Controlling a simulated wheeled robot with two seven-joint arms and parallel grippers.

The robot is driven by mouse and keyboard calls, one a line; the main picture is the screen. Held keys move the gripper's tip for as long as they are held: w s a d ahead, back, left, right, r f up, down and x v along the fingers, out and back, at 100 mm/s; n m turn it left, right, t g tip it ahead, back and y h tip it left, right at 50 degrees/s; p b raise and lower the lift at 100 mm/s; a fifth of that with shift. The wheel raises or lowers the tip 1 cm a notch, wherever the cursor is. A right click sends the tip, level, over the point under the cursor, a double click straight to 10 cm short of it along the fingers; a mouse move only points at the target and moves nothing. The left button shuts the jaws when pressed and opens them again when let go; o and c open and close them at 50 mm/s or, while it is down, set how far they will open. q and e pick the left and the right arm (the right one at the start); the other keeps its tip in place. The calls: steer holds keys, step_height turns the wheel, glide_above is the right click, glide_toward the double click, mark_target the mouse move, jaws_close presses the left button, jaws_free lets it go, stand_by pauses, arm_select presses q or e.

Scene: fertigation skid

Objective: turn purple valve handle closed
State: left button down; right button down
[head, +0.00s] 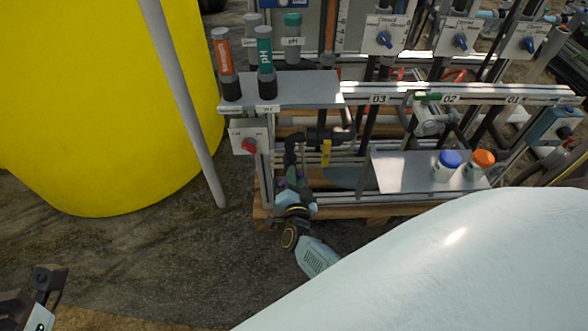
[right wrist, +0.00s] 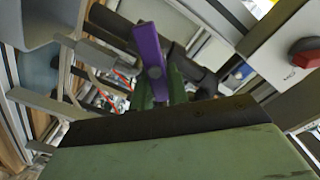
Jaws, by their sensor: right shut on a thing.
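The purple valve handle (right wrist: 149,48) stands out in the right wrist view, its bar rising from between the green fingers of my right gripper (right wrist: 160,88). The fingers are shut on it, and they hide its lower part. In the head view my right gripper (head: 291,184) reaches to the lower left corner of the skid, below black piping, and the handle there is almost wholly hidden. Part of my left gripper (head: 38,300) shows at the lower left edge of the head view, far from the valve; its fingertips cannot be made out.
A red switch (head: 249,146) on a grey box is just above the right gripper; it also shows in the right wrist view (right wrist: 305,53). A yellow valve handle (head: 326,153) is to the right. A shelf (head: 300,90) holds pH bottles. A yellow tank (head: 90,100) stands left.

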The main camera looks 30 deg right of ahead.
steer(key=m, duration=0.2)
steer(key=f+m, duration=0.1)
steer(key=m, duration=0.2)
steer(key=shift+s+d, duration=0.15)
steer(key=shift+s, duration=0.05)
steer(key=shift+f+m, duration=0.25)
steer(key=shift+m, duration=1.55)
steer(key=c, duration=1.4)
jaws_free()
steer(key=shift+o, duration=0.2)
